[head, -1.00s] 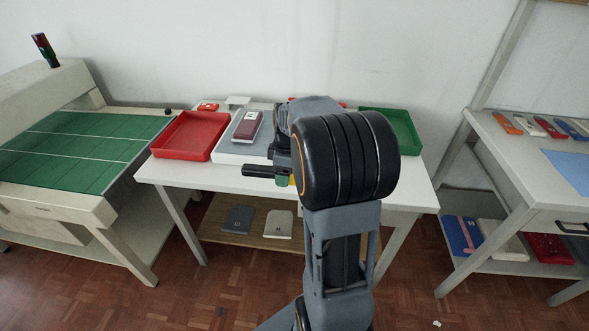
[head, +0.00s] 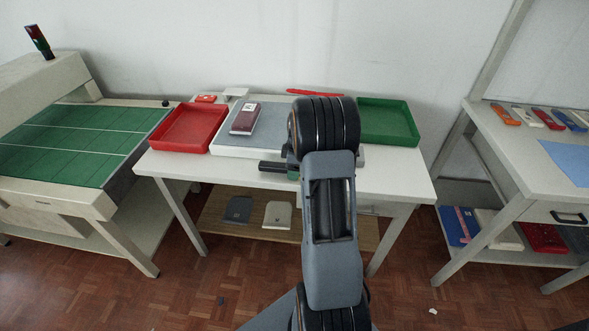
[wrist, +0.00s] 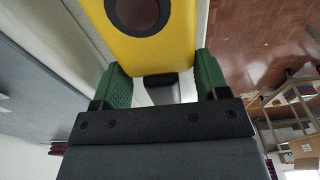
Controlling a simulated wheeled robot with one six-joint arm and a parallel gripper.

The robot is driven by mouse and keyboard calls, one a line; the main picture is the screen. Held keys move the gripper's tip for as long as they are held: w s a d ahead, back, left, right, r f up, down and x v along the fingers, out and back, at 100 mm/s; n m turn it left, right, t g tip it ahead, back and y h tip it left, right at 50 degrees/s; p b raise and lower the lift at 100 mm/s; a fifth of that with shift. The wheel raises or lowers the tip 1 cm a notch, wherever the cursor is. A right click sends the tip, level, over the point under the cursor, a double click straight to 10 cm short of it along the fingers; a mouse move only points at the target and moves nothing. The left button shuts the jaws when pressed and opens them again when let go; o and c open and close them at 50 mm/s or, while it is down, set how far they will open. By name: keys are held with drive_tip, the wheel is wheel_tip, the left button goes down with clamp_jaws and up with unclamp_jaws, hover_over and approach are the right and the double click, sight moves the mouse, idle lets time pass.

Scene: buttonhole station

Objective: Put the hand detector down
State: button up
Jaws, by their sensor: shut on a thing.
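The hand detector (wrist: 158,38) shows in the wrist view as a yellow body with a dark round disc, its far end cut off by the top edge. My gripper (wrist: 163,74) is shut on it, with a green fingertip on either side. In the head view my arm hides the detector and most of the gripper at the middle of the white table (head: 400,170). I cannot tell there whether the detector touches the table.
Two booklets lie on the shelf below. A green-topped counter (head: 70,145) stands left, another table (head: 520,150) right.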

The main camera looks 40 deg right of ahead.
drive_tip(key=shift+f, duration=0.4)
drive_tip(key=shift+f, duration=0.15)
drive_tip(key=o, duration=1.1)
